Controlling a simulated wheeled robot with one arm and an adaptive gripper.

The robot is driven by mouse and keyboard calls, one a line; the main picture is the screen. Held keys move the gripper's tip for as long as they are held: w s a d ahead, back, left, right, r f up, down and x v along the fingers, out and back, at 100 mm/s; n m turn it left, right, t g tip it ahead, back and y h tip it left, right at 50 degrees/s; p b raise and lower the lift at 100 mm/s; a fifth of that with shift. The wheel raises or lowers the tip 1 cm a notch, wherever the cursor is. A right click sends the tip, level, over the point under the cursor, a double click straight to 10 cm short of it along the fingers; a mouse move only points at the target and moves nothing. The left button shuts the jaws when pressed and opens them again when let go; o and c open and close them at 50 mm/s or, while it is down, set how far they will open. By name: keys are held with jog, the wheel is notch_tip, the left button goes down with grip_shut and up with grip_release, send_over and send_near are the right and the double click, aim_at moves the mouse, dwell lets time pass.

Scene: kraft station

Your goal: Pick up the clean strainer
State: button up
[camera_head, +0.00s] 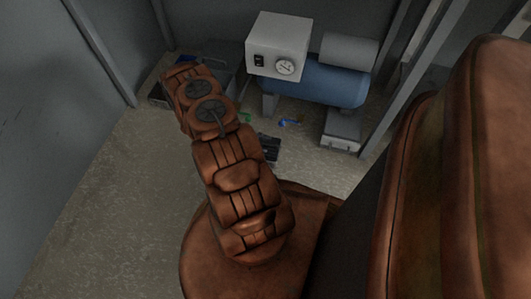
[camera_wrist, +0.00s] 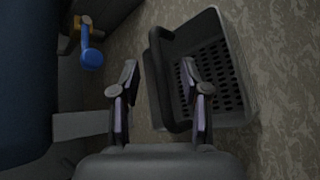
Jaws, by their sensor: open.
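A dark, box-shaped strainer (camera_wrist: 222,68) with a perforated floor lies on the floor right of centre in the wrist view. A dark curved bar, which looks like its handle (camera_wrist: 157,80), is on its left side. My gripper (camera_wrist: 160,70) is open, with one finger left of that bar and the other overlapping the strainer in the picture. I cannot tell the height gap between them. In the head view a dark slotted piece (camera_head: 268,150) beside my arm is probably the same strainer. My gripper cannot be made out there.
A blue compressor tank (camera_head: 325,82) with a white gauge box (camera_head: 279,45) stands at the back. The floor (camera_head: 85,225) at left is clear.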

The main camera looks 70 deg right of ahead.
jog(key=shift+s+d+f, duration=0.3)
jog(key=shift+s+f, duration=0.05)
jog(key=shift+s, duration=0.15)
jog(key=shift+c, duration=0.2)
grip_shut()
dwell(0.3)
